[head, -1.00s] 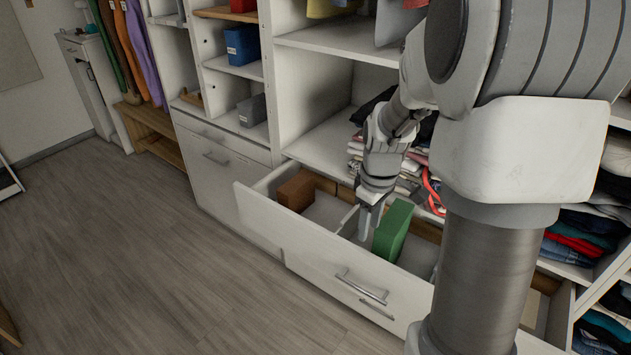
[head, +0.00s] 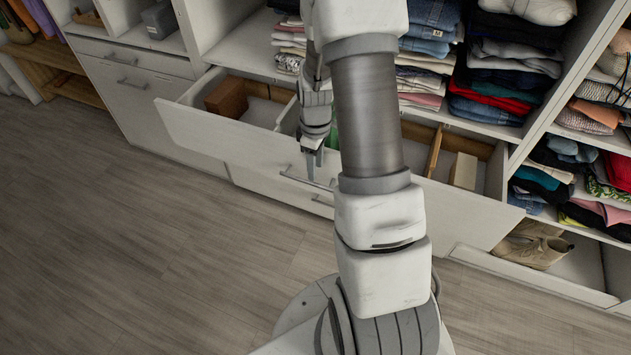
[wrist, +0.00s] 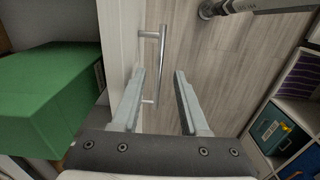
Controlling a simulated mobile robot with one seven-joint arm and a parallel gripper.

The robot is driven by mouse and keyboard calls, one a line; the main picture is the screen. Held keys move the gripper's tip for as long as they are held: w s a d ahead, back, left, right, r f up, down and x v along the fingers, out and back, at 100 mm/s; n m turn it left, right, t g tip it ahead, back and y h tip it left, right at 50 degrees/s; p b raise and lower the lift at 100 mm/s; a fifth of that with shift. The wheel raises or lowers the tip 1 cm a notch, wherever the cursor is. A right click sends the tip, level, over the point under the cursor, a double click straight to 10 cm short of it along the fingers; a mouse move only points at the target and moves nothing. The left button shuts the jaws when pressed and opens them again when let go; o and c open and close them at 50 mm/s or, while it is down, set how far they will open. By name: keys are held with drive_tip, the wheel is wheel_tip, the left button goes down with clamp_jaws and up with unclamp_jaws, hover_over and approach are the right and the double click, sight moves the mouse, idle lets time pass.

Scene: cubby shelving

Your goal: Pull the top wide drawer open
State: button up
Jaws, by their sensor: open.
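The top wide drawer (head: 215,137) stands pulled out from the shelving, with its inside showing. Its silver bar handle (head: 306,180) is on the front panel, and the handle also shows in the wrist view (wrist: 162,62). My gripper (head: 315,160) points down at the drawer front, near the handle. In the wrist view my gripper (wrist: 157,78) is open, with the handle between the lines of its two fingers; I cannot tell if they touch it. A green box (wrist: 45,95) lies inside the drawer, mostly hidden behind my arm in the head view.
A brown box (head: 227,98) and a tan box (head: 463,171) are in the drawer. Folded clothes (head: 500,70) fill the shelves above. The wooden floor (head: 150,250) at the left is clear.

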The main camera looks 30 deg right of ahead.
wheel_tip(320, 180, down, 6)
drive_tip(key=shift+r+b, duration=0.25)
drive_tip(key=shift+b, duration=0.35)
clamp_jaws()
idle(1.0)
